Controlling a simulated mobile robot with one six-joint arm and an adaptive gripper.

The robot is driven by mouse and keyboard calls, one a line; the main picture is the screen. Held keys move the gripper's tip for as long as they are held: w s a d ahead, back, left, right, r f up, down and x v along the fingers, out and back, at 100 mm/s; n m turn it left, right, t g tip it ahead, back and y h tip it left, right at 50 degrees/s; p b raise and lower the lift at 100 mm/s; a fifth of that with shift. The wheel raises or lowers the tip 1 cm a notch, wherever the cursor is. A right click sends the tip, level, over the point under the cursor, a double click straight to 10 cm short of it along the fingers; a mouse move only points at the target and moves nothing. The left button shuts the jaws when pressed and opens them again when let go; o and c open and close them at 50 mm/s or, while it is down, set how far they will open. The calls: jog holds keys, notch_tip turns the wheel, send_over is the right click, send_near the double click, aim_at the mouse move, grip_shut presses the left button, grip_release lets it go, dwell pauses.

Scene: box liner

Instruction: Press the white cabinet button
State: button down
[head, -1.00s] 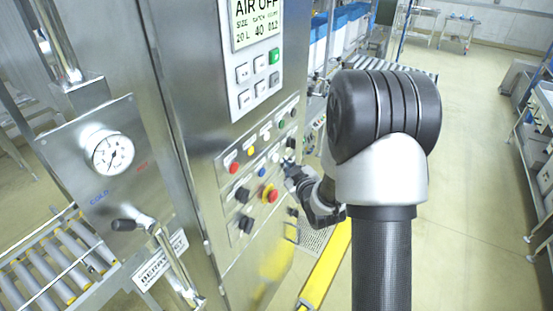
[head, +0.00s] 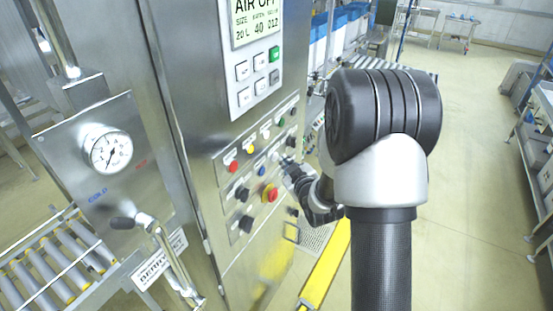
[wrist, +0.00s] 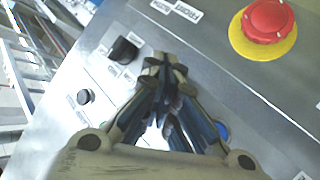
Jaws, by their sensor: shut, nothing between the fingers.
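The cabinet's control panel (head: 255,170) carries several coloured buttons. A small pale button, apparently the white one (head: 274,156), shows in the head view just left of my gripper's tips. My gripper (head: 283,161) is shut and empty, its tips close to the panel beside that button. In the wrist view the closed fingers (wrist: 162,68) point at the panel and cover part of it. I cannot tell whether they touch it. A blue button (wrist: 223,131) is partly hidden behind the right finger.
A red emergency stop on a yellow ring (head: 270,193) sits below the tips. A black knob (wrist: 124,49) and a small black button (wrist: 85,96) are near the fingers. Red (head: 233,167) and yellow (head: 250,149) buttons line the upper row. Open floor lies right.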

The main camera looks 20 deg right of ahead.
jog(key=shift+w+a+b, duration=0.35)
jog(key=shift+w, duration=0.1)
dwell(1.0)
jog(key=shift+s+d, duration=0.1)
jog(key=shift+s+d+b, duration=0.35)
jog(key=shift+s+b, duration=0.05)
jog(key=shift+s, duration=0.15)
jog(key=s+d, duration=0.1)
jog(key=s, duration=0.1)
jog(key=s+d+b, duration=0.1)
jog(key=s+d, duration=0.1)
dwell(0.4)
dwell(0.7)
